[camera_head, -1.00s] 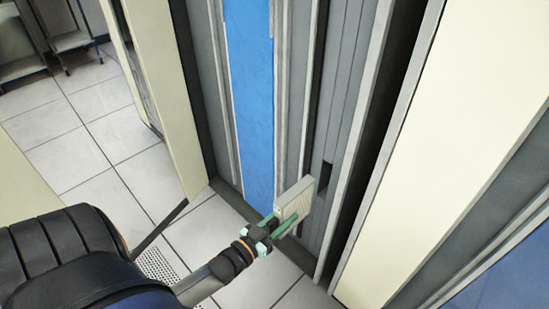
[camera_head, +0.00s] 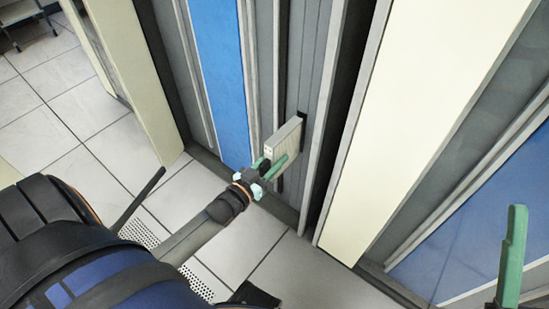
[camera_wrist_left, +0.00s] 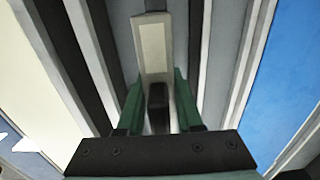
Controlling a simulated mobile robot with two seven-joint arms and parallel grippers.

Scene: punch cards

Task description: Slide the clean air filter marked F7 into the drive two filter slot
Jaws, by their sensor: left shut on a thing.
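The pale, flat filter (camera_head: 284,141) stands on edge in my left gripper (camera_head: 271,165), whose green fingers grip its near end. It also shows in the left wrist view (camera_wrist_left: 152,48), between the fingers and pointing away from them. The filter's far end meets the dark slot (camera_head: 302,116) in the grey cabinet front; I cannot tell how deep it sits. The filter hides most of the slot, and no F7 mark is readable. One green finger of my right gripper (camera_head: 514,255) shows at the lower right, away from the filter; its opening cannot be judged.
A blue panel (camera_head: 220,75) stands left of the slot. A cream cabinet door (camera_head: 425,110) stands to the right, past a dark gap. Another cream panel (camera_head: 130,80) stands at the left. The tiled floor (camera_head: 85,135) is open at the left.

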